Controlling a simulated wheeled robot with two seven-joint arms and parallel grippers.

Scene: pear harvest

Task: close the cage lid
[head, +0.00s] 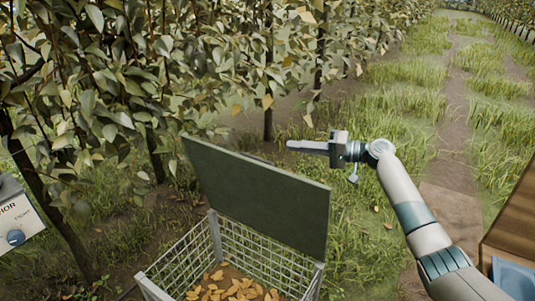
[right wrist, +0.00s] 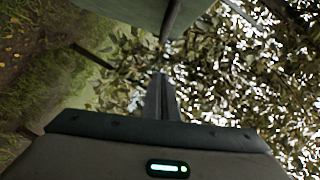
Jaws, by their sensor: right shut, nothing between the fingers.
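The cage (head: 215,240) is a pale wire-mesh box at the bottom centre of the head view, with yellow-brown leaves on its floor. Its flat dark green lid (head: 262,200) is open and stands up, leaning, along the cage's far side. My right gripper (head: 290,146) is shut and empty, its fingers pointing left. In the picture it is above the lid's top edge, near the right corner; I cannot tell its depth from the lid. In the right wrist view the closed fingers (right wrist: 161,97) point up toward a greenish panel (right wrist: 125,12), likely the lid. My left gripper is out of view.
Leafy trees (head: 110,80) fill the left and the back, with thin trunks behind the lid. A brown crate (head: 508,225) holding something blue is at right. Grass lies open beyond my right arm.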

